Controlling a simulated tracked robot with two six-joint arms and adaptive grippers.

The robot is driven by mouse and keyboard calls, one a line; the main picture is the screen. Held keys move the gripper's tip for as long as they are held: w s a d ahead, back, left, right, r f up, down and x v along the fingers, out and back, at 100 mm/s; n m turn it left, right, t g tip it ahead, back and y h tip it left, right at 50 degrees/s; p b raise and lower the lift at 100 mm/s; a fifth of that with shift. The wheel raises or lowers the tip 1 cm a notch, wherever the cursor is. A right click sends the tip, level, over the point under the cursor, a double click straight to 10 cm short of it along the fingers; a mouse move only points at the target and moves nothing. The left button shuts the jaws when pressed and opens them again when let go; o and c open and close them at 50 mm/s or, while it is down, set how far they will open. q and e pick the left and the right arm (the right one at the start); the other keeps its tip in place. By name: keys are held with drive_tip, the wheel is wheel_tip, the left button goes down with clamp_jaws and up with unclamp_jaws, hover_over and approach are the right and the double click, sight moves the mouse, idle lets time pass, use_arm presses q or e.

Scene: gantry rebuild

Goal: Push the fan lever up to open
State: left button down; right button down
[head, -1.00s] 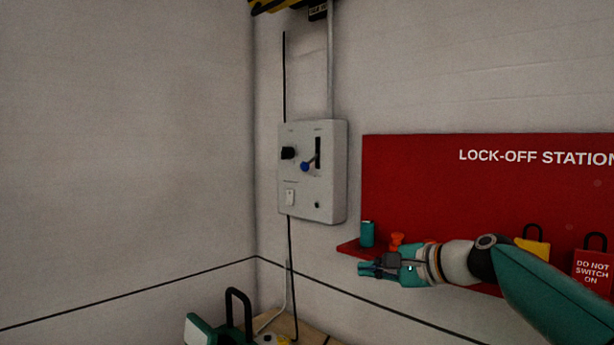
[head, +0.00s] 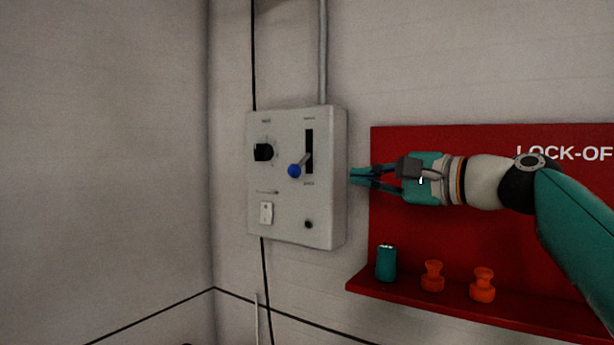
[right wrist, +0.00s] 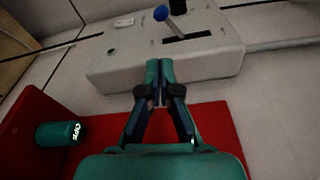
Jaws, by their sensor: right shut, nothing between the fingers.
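The fan lever (head: 296,169) has a blue ball knob and sits in a dark vertical slot on a pale grey control box (head: 279,222). The knob is near the lower part of the slot. In the right wrist view the lever (right wrist: 163,13) sticks out of the box (right wrist: 113,66) beyond my fingertips. My right gripper (head: 352,176) is shut and empty, beside the box's right edge and apart from the knob. In the right wrist view its fingers (right wrist: 159,66) are together. My left gripper is in neither view.
A black rotary knob (head: 263,152), a white switch (head: 266,212) and a small dark button share the box. The red lock-off board (head: 440,225) is behind my right arm. Its shelf holds a teal can (head: 386,263) and two orange pieces (head: 432,276).

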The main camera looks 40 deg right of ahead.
sight(315, 175)
drive_tip(key=shift+w+a, duration=0.1)
drive_tip(key=p+x, duration=0.2)
drive_tip(key=x, duration=0.6)
drive_tip(key=shift+w+a+r+p, duration=0.1)
drive_tip(key=shift+w+a+p, duration=0.15)
drive_tip(key=shift+w+p, duration=0.1)
drive_tip(key=shift+w+a, duration=0.15)
drive_tip(key=shift+w, duration=0.55)
